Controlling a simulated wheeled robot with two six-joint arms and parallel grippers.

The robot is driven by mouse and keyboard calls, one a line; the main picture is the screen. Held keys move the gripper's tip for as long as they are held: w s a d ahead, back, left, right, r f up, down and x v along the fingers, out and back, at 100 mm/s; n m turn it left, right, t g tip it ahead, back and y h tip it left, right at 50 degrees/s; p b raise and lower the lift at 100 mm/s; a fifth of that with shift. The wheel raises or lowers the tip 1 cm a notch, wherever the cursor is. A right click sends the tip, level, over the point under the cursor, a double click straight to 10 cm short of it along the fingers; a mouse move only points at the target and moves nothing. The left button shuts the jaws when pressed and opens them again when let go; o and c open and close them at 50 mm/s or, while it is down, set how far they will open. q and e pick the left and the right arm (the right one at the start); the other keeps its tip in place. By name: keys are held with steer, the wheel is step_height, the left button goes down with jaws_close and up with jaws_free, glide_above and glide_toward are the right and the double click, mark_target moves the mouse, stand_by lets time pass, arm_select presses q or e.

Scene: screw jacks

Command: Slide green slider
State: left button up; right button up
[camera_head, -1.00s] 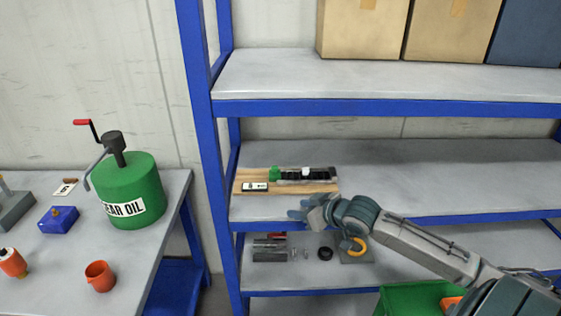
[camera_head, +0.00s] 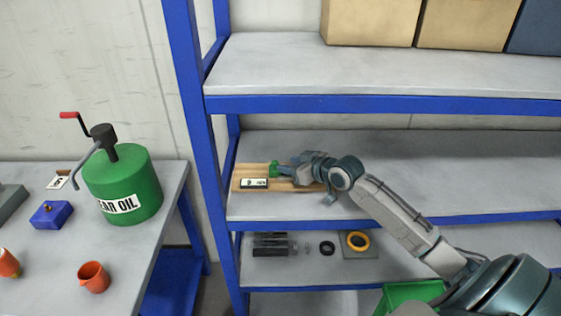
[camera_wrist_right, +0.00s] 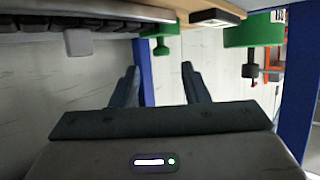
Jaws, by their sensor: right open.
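The green slider (camera_head: 274,169) sits near the left end of a dark rail on a wooden board (camera_head: 249,173) on the middle shelf. My right gripper (camera_head: 287,172) is just right of the slider, over the rail, and hides most of it. In the right wrist view, which appears upside down, the green slider (camera_wrist_right: 160,45) shows beyond the fingertips, between their lines. The two fingers of my right gripper (camera_wrist_right: 161,78) are apart with nothing between them. A light grey block (camera_wrist_right: 78,42) on the rail shows to the left there. My left gripper is not in view.
A small label plate (camera_head: 254,183) lies on the board's front left. A blue shelf post (camera_head: 190,130) stands left of the board. The shelf right of my arm is clear.

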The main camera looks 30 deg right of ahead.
mark_target(276, 162)
steer(key=shift+w+a+f+p, duration=0.1)
steer(key=shift+w+a+p, duration=0.1)
steer(key=shift+w, duration=0.3)
steer(key=shift+w+a+f+p, duration=0.1)
steer(key=shift+w+a, duration=0.1)
steer(key=shift+w, duration=0.25)
steer(key=shift+x, duration=0.95)
steer(key=shift+w+f+p, duration=0.35)
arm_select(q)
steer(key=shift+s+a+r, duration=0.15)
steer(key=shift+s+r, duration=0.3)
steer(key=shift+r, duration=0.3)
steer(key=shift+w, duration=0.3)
arm_select(e)
jaws_close()
